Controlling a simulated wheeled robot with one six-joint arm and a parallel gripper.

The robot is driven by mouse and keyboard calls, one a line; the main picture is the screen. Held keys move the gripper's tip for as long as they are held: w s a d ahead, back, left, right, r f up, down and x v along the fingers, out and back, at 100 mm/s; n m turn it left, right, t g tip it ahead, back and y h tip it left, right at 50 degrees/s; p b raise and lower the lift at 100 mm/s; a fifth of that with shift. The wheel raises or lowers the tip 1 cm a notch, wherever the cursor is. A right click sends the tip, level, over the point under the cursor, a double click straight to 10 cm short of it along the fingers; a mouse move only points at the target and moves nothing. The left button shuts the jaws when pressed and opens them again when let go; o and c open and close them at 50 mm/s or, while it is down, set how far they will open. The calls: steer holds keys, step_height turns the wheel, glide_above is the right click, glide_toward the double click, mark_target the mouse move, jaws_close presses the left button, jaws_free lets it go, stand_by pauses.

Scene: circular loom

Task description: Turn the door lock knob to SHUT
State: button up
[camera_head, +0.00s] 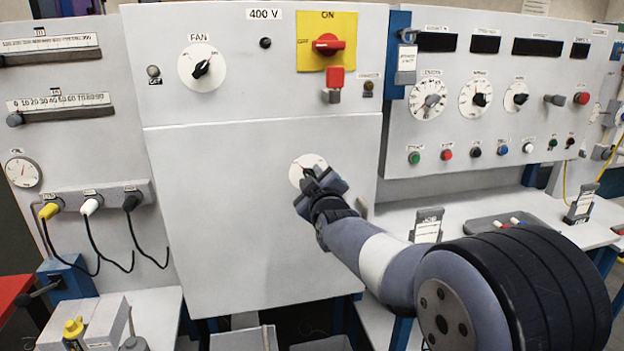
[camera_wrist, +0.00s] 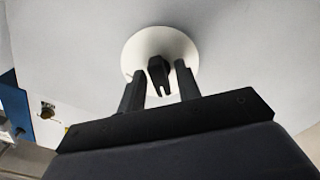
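The door lock knob is a black handle (camera_wrist: 158,72) on a round white dial (camera_wrist: 160,40) on the grey door panel. In the head view the dial (camera_head: 303,167) sits in the upper middle of the lower cabinet door (camera_head: 230,235), with my gripper (camera_head: 320,180) right in front of it. The gripper hides most of the knob and any SHUT marking there. In the wrist view my gripper (camera_wrist: 161,80) is open, with one finger on each side of the knob. A narrow gap shows between each finger and the knob.
Above the door are a FAN knob (camera_head: 202,68) and a red switch on a yellow plate (camera_head: 327,45). A control panel with dials and buttons (camera_head: 480,95) is at the right. Cabled plugs (camera_head: 92,203) are at the left. The door face around the dial is clear.

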steer(key=shift+o, duration=0.3)
steer(key=b+v, duration=0.2)
steer(key=v, duration=0.5)
steer(key=shift+b, duration=0.35)
steer(key=shift+m, duration=0.3)
steer(key=p+x, duration=0.2)
steer(key=x, duration=0.5)
steer(key=shift+w+p, duration=0.1)
steer(key=shift+p, duration=0.3)
steer(key=shift+m, duration=2.7)
